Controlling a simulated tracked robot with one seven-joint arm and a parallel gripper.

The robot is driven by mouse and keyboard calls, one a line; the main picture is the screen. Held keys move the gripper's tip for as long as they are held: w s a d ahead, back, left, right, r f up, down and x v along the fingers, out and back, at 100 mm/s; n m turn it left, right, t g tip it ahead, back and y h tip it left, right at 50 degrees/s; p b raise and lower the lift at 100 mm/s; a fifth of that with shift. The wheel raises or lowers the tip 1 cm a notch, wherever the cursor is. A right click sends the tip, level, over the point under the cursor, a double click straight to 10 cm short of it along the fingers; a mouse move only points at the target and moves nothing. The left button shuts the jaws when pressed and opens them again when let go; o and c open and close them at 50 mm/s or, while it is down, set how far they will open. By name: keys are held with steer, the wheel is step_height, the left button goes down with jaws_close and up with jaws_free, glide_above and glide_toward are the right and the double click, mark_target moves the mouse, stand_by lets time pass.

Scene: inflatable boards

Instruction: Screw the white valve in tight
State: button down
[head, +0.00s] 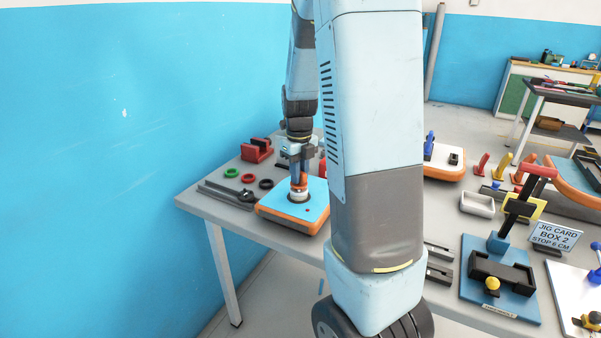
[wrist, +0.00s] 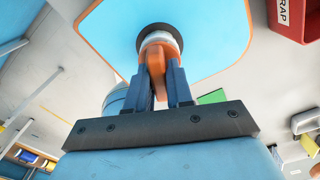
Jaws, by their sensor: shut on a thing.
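The small inflatable board (head: 283,209), blue on top with an orange edge, lies on the grey table. The white valve (head: 299,197) sits upright on its top; a white ring with a dark rim also shows in the wrist view (wrist: 158,36). An orange grip piece (wrist: 157,60) stands on the white ring. My gripper (head: 299,182) comes down from above, and its two dark blue fingers (wrist: 164,85) are shut on the orange piece, one on each side. The valve's seat and thread are hidden, so I cannot tell how tight it is.
A red block (head: 257,150), a green ring (head: 232,173) and dark rings lie left of and behind the board. My own arm column hides the table's middle. To the right stand a blue jig (head: 500,278), a jig card (head: 555,240) and coloured pegs.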

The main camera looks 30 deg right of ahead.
stand_by(0.3)
steer(key=shift+m, duration=0.9)
steer(key=shift+r, duration=2.5)
